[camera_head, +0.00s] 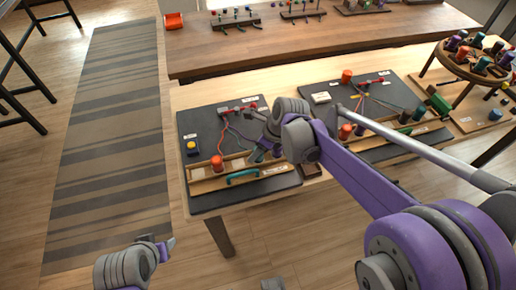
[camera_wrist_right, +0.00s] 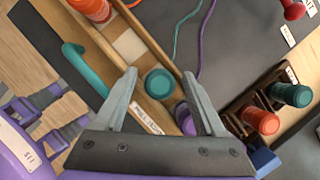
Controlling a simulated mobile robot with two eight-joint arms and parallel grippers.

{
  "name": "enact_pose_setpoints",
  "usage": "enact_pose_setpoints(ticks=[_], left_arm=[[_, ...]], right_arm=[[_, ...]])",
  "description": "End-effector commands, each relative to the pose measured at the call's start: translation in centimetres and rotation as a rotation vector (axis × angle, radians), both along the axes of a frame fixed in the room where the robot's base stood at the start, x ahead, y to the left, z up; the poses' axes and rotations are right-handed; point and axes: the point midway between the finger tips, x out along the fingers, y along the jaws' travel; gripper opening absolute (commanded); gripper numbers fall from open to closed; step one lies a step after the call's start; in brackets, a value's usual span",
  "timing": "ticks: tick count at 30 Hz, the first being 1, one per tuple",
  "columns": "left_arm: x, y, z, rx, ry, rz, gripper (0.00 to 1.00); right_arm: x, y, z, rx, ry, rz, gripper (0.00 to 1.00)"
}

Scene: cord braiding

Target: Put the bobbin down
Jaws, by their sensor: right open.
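My right gripper (camera_wrist_right: 160,78) is open. In the right wrist view a teal bobbin (camera_wrist_right: 160,84), seen end-on, stands in the wooden tray between the spread fingers, with a gap on each side. A purple bobbin (camera_wrist_right: 186,118) is beside it, partly hidden by the right-hand finger. An orange bobbin (camera_wrist_right: 92,8) is farther along the tray; it also shows in the head view (camera_head: 217,163). The wooden tray (camera_head: 205,186) lies along the front of the left dark mat. My left gripper (camera_head: 165,246) is low over the floor, away from the table.
A teal handle (camera_head: 243,176) sticks out from the tray's front. Teal and red bobbins (camera_wrist_right: 291,95) stand in a dark rack at right. A second braiding mat (camera_head: 400,90) and a round bobbin stand (camera_head: 462,66) are to the right.

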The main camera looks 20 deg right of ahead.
Motion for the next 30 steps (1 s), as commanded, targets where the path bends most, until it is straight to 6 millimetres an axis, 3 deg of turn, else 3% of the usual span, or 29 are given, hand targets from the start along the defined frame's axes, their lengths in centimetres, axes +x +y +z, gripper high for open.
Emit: enact_pose_setpoints(ticks=[5,19,26,30], left_arm=[[0.1,0.0,0.7,0.0,-0.003,0.0,0.5],[0.3,0.0,1.6,0.0,-0.007,0.0,0.5],[0.4,0.0,1.7,0.0,-0.007,0.0,0.5],[0.4,0.0,1.7,0.0,-0.007,0.0,0.5]], right_arm=[[-0.2,-0.3,1.7,0.0,0.0,-0.001,0.72],[-2.7,-2.9,10.3,0.0,0.0,-0.002,0.72],[-3.7,-3.3,11.6,-0.02,-0.017,0.044,0.72],[-6.1,-3.2,10.8,-0.131,-0.1,0.285,0.72]])
